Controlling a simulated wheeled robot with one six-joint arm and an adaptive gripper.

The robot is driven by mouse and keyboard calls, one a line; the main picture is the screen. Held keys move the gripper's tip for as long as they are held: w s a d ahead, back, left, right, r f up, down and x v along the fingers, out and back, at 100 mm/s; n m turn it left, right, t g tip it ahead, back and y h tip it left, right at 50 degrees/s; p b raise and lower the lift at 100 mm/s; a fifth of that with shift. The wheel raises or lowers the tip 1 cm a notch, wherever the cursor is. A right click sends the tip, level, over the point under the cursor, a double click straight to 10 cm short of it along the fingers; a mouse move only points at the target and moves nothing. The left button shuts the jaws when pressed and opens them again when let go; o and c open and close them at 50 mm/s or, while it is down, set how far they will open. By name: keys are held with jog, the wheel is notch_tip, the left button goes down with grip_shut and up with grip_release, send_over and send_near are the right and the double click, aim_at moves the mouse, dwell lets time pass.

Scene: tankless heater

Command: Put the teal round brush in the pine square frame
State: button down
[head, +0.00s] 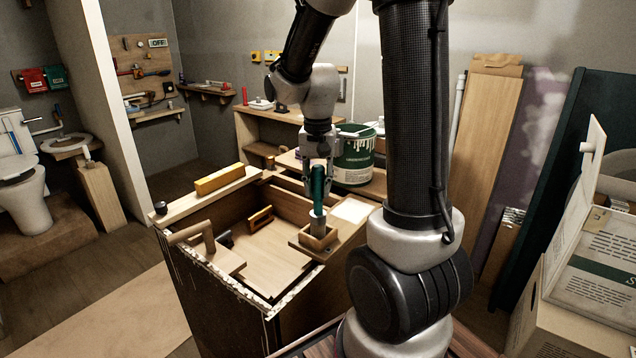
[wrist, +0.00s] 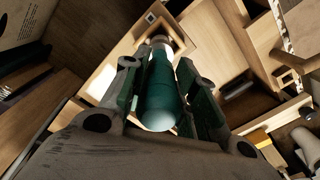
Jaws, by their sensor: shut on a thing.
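The teal round brush (head: 317,190) stands roughly upright in my gripper (head: 317,178), which is shut on its teal handle. In the wrist view the handle (wrist: 160,98) lies between the two fingers (wrist: 158,88), with its pale lower part pointing away. The pine square frame (head: 304,242) sits on the ledge at the right of the open cabinet. The brush's pale lower end is at the frame's opening and seems to reach inside it. The very tip is hidden, so I cannot tell whether it touches the bottom.
A green paint can (head: 355,160) stands close behind my gripper. A yellow block (head: 220,180) lies on the cabinet's back left edge. The open cabinet (head: 262,257) holds a small wooden-handled tool (head: 261,217). A cardboard box (head: 585,290) stands at the right.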

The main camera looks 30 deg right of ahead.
jog(key=shift+f, duration=0.45)
jog(key=c, duration=1.1)
grip_release()
jog(key=shift+o, duration=0.2)
notch_tip(320, 180, up, 12)
